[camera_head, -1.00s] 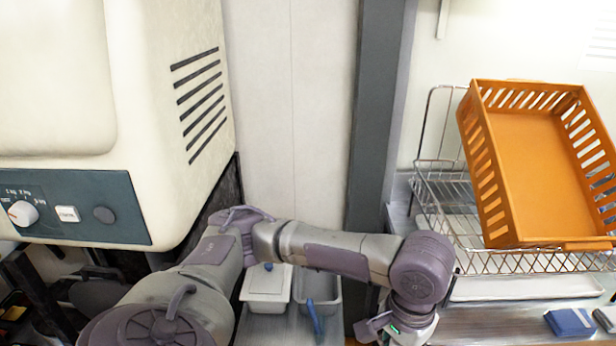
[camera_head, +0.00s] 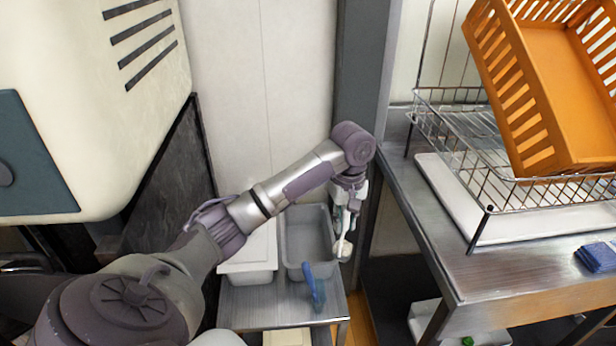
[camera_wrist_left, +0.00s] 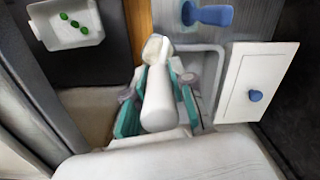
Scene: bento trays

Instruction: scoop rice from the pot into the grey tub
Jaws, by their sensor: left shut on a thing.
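My left gripper (camera_head: 347,212) is shut on the handle of a white scoop (camera_wrist_left: 159,105), its teal fingers on either side. The scoop head holds a white clump that looks like rice (camera_wrist_left: 155,47); it also shows in the head view (camera_head: 342,248). The grey tub (camera_head: 291,262) stands on a metal stand and its inside looks empty. The scoop head is at the tub's right edge in the head view; how high it is above the rim I cannot tell. The tub's rim shows in the wrist view (camera_wrist_left: 201,47). The pot and my right gripper are not in view.
A blue-handled object (camera_head: 316,288) lies at the tub's front. A metal counter (camera_head: 440,240) with a wire rack and orange basket (camera_head: 530,120) is at right. A container with green pieces (camera_wrist_left: 90,35) is below.

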